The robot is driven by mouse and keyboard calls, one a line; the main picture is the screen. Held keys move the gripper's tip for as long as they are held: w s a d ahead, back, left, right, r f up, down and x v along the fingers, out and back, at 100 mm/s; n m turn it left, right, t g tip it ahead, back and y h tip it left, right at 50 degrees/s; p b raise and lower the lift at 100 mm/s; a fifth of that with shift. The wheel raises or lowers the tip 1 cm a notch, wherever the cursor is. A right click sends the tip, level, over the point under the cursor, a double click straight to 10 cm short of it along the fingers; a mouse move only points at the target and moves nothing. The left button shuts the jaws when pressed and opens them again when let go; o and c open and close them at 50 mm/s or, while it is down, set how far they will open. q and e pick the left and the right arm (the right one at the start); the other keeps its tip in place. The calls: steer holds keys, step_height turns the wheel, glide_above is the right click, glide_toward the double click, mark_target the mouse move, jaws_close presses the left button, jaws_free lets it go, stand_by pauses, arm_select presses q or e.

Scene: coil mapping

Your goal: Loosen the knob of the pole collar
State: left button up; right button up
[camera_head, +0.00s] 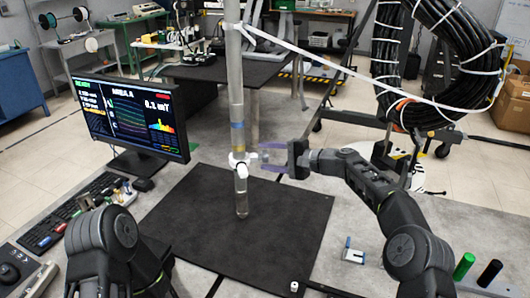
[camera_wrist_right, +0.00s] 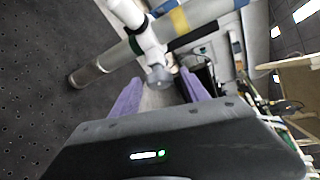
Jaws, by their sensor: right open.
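The clear upright pole (camera_head: 236,100) stands on the black mat with a white collar (camera_head: 238,160) around its lower part. The collar also shows in the right wrist view (camera_wrist_right: 147,40), where its grey-white knob (camera_wrist_right: 158,77) points toward my right gripper. My right gripper (camera_head: 266,157) has purple fingers and is open, to the right of the collar at about its height. In the right wrist view the knob lies between the tips of the spread fingers (camera_wrist_right: 162,82); I cannot tell whether they touch it. My left arm shows at the lower left, but its gripper is not in view.
A monitor (camera_head: 130,118) and keyboard (camera_head: 85,212) stand left of the black mat (camera_head: 190,225). A white cord runs from the upper pole to a hanging black cable coil (camera_head: 390,60). Green (camera_head: 463,266) and black cylinders stand at the lower right. The mat around the pole is mostly clear.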

steer(key=shift+w+a+f, duration=0.15)
steer(key=shift+w+a, duration=0.05)
steer(key=shift+a, duration=0.35)
steer(key=shift+c, duration=0.5)
jaws_close()
